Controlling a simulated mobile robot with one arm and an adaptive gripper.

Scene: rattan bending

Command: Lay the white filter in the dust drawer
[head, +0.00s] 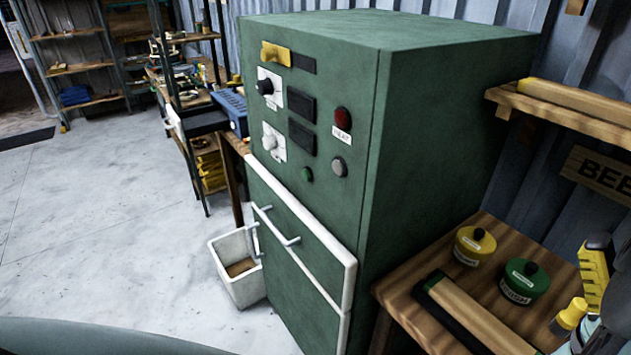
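The tall green cabinet (440,150) has a lower front panel with white edging and pale bar handles (282,230). This panel looks like a drawer front, but I cannot tell whether it is the dust drawer. It appears closed or nearly so. A white open-topped box (232,268) with brownish contents stands low at the cabinet's left front. I cannot tell whether this box is the drawer. I cannot make out the white filter in the head view.
At right, a wooden bench holds a yellow tin (474,246), a green tin (524,282), a wood-handled tool (478,318) and a yellow tool (593,272). A wooden shelf (570,105) juts above. The pale floor (110,230) at left is clear. Shelves (75,68) stand behind.

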